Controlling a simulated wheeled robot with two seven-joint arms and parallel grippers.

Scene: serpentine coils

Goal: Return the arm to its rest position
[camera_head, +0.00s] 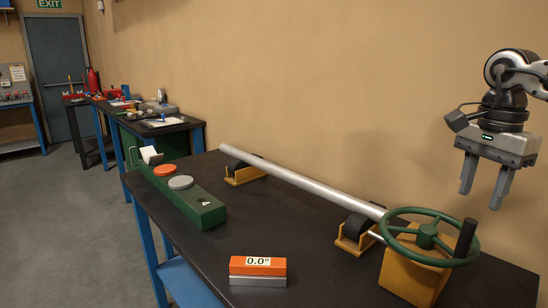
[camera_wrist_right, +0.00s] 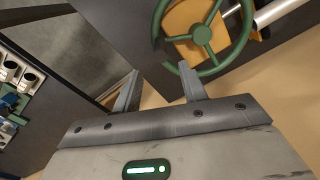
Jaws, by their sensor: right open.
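My right gripper (camera_head: 483,188) is raised at the right in the head view, above and to the right of the green handwheel (camera_head: 427,237). Its two fingers point down, spread apart, with nothing between them. In the right wrist view the open fingers (camera_wrist_right: 160,88) also show empty, and the green handwheel (camera_wrist_right: 203,35) lies beyond them, clear of the fingertips. The handwheel sits on a yellow box (camera_head: 408,275) and has a dark upright handle. My left gripper is in neither view.
A silver tube (camera_head: 300,178) rests on yellow-and-black supports on the dark table (camera_head: 330,245). An orange block reading 0.0° (camera_head: 258,266) lies near the front. A green block (camera_head: 196,204) with round discs stands at the left. The wall (camera_head: 330,90) is behind.

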